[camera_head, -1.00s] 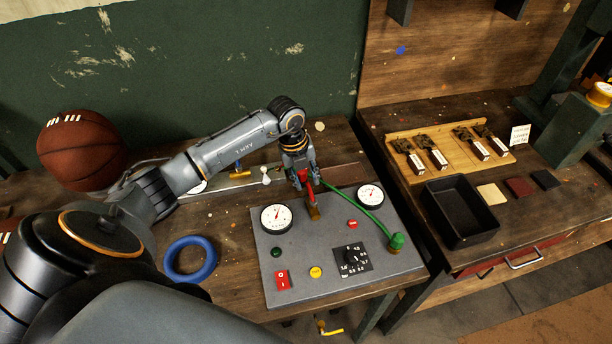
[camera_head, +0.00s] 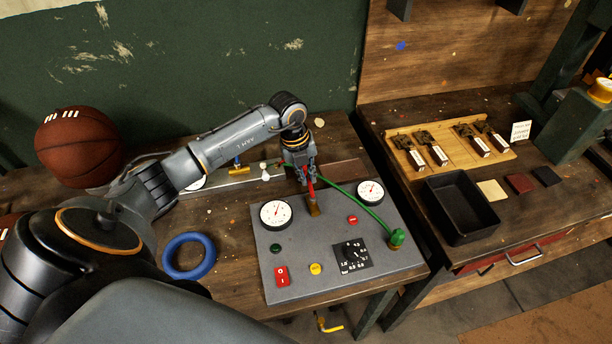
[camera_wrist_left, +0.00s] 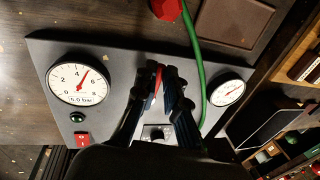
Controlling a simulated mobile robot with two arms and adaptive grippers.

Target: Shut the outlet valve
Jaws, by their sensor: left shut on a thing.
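A valve with a brass body (camera_head: 314,210) and a red lever (camera_head: 311,189) sits at the back middle of the grey panel (camera_head: 300,278). My left gripper (camera_head: 307,178) is shut on the red lever from above. In the left wrist view the red lever (camera_wrist_left: 158,78) shows between the dark fingers (camera_wrist_left: 160,88); the fingers hide part of it. I cannot tell the lever's exact angle. My right gripper is not in view.
Two gauges (camera_head: 276,213) (camera_head: 370,192) flank the valve. A green hose (camera_head: 350,203) runs close by on the right to a green fitting (camera_head: 396,238). A red switch (camera_head: 282,276), a yellow button (camera_head: 316,268) and a dial (camera_head: 352,256) are nearer. A blue ring (camera_head: 189,256) lies left.

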